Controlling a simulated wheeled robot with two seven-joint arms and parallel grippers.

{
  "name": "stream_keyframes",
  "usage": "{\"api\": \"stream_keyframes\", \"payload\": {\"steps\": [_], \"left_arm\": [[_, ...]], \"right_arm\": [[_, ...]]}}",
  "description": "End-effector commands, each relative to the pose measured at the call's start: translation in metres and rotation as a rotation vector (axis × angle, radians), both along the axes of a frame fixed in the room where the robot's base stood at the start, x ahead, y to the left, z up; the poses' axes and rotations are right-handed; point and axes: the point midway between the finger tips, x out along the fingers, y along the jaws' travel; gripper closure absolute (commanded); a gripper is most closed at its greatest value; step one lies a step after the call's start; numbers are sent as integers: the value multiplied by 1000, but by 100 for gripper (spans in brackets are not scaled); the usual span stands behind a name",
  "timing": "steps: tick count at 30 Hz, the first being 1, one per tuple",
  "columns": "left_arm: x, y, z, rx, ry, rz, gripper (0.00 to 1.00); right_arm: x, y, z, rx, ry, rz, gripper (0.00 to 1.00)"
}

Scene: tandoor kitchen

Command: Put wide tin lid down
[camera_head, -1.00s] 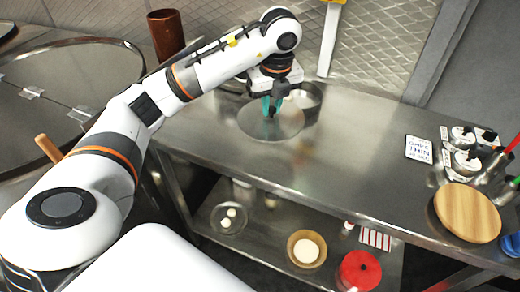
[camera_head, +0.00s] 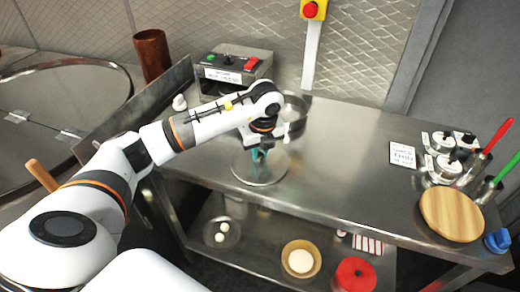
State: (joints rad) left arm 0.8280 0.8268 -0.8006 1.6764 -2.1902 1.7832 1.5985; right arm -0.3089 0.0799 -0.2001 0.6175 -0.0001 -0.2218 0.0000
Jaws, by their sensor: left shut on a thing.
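The wide tin lid (camera_head: 272,176), a round flat metal disc, is level under my left gripper (camera_head: 259,154). The gripper points down with its teal fingertips shut on the middle of the lid; the grip itself is mostly hidden. The lid appears over the front left part of the steel counter (camera_head: 345,165); I cannot tell whether it touches the counter. A round metal tin (camera_head: 297,110) stands behind the gripper, partly hidden by my arm. My right gripper is not in view.
A control box (camera_head: 226,75) stands at the back left, near a brown cylinder (camera_head: 152,54). A wooden board (camera_head: 451,214) and several metal containers (camera_head: 441,168) are at the right, beside a small sign (camera_head: 403,154). The middle of the counter is clear. A lower shelf holds a red pot (camera_head: 355,274).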

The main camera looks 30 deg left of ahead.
Motion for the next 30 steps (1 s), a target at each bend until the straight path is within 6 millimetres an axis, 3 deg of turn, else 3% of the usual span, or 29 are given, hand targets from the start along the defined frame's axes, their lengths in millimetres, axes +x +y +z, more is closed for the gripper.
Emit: {"api": "stream_keyframes", "payload": {"steps": [8, 9, 12, 24, 30], "left_arm": [[0, 0, -4, -1, -1, 0, 100], [0, 0, -3, -1, -1, 0, 73], [0, 0, -2, -1, -1, 0, 58], [0, -1, 6, -2, -3, 0, 58], [-2, -6, 42, -1, -7, -2, 58]], "right_arm": [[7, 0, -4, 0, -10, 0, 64], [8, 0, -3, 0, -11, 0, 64], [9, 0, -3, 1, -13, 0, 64], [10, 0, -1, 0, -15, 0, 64], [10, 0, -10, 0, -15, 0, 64]]}}
